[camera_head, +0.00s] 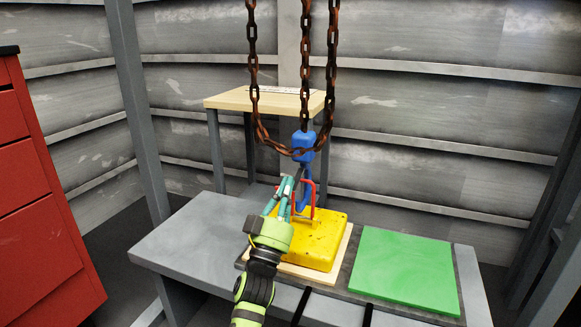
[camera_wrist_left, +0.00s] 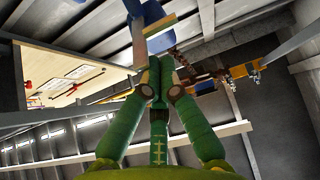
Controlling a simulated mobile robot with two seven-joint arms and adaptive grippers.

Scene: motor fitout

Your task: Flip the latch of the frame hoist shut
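The blue hook (camera_head: 305,149) of the frame hoist hangs from rusty chains and reaches down to a red handle (camera_head: 314,195) on a yellow block (camera_head: 325,236). A thin dark bar, perhaps the latch, slants between the hook and my gripper; its exact position is unclear. My left gripper (camera_head: 287,184) is just left of the hook and handle, above the block. In the wrist view its fingers (camera_wrist_left: 156,80) are together, just below part of the blue hook (camera_wrist_left: 146,18) and a pale strip. I cannot tell whether they touch it. My right gripper is not visible.
The yellow block sits on a pale board on a grey bench (camera_head: 190,243). A green plate (camera_head: 405,271) lies to its right. A small wooden-topped table (camera_head: 225,101) stands behind, and a red cabinet (camera_head: 40,215) at left. Rusty chains (camera_head: 305,70) hang above.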

